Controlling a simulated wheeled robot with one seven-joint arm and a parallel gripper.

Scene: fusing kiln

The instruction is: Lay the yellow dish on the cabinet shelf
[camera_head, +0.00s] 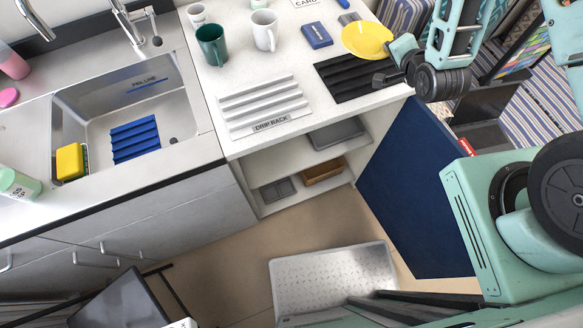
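The yellow dish (365,40) is at the right end of the white counter, just behind the black ribbed rack (350,78), and looks roughly flat. My gripper (386,76) is at the dish's lower right, over the right end of the black rack. Its fingers are small and dark here, so I cannot tell whether they touch the dish or are open. The cabinet under the counter stands open, with its blue door (415,190) swung out to the right. The cabinet shelf (300,158) shows inside, with a grey tray (336,133) above it at the right.
A white drip rack (262,104), green mug (212,45), white mug (264,30) and blue box (317,36) stand on the counter. Low in the cabinet are a grey item (278,190) and a brown box (323,172). A pale perforated step or mat (335,275) is on the floor.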

